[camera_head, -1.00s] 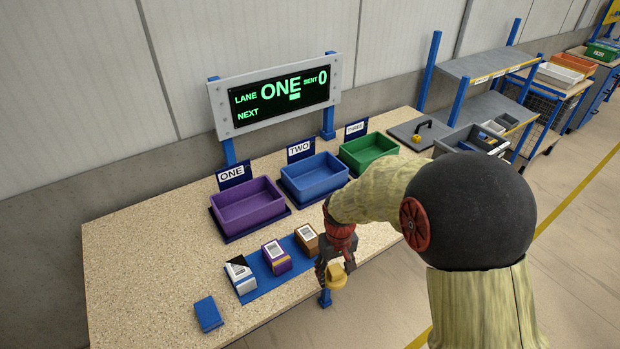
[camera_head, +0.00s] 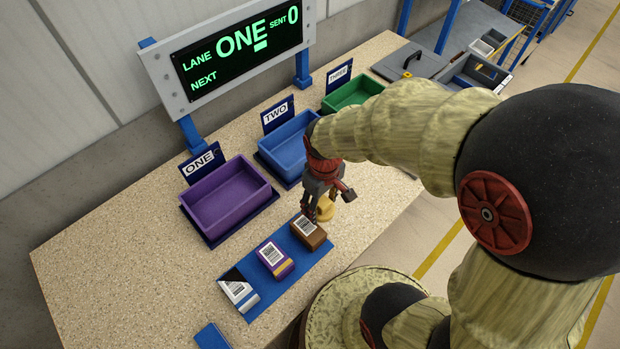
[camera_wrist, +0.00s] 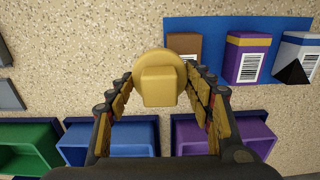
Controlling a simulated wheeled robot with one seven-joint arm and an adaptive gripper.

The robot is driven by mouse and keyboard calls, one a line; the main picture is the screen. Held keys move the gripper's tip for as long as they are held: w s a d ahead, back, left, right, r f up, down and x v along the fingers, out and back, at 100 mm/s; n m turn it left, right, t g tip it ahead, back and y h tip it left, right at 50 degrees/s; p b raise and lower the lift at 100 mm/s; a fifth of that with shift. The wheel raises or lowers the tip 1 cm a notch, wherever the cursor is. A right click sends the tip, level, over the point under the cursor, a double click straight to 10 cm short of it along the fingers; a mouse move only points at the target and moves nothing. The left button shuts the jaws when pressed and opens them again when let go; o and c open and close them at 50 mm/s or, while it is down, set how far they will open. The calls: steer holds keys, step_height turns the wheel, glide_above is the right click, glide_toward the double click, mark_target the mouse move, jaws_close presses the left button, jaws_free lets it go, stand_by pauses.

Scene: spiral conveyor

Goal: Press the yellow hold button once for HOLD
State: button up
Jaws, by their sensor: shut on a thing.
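My gripper (camera_head: 322,200) is shut on a yellow round piece (camera_head: 325,209) and holds it over the worktable, beside the brown box. In the wrist view the yellow piece (camera_wrist: 158,85) is a disc with a square block on it, between the two fingers. I see no label marking a hold button. A small yellow spot (camera_head: 407,75) shows on the grey panel at the table's far end, by a black handle; it is too small to tell what it is. The display (camera_head: 240,45) reads LANE ONE, SENT 0, with NEXT blank.
Purple (camera_head: 228,200), blue (camera_head: 290,145) and green (camera_head: 352,94) bins stand behind the gripper. A blue mat (camera_head: 262,300) carries white (camera_head: 239,290), purple (camera_head: 275,260) and brown (camera_head: 308,232) boxes. The table's left part is bare.

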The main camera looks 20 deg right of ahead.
steer(key=w+f, duration=0.2)
steer(key=w, duration=0.1)
steer(key=w+d+f+b, duration=0.1)
steer(key=w+f, duration=0.2)
steer(key=w+d+f+b, duration=0.1)
steer(key=w+f, duration=0.2)
steer(key=shift+w, duration=0.4)
steer(key=shift+w+d+f, duration=0.1)
steer(key=shift+w+f, duration=0.2)
steer(key=shift+f, duration=0.15)
steer(key=shift+f+b, duration=0.5)
steer(key=shift+f, duration=0.8)
steer(key=shift+f, duration=0.2)
steer(key=o, duration=1)
steer(key=shift+r, duration=0.15)
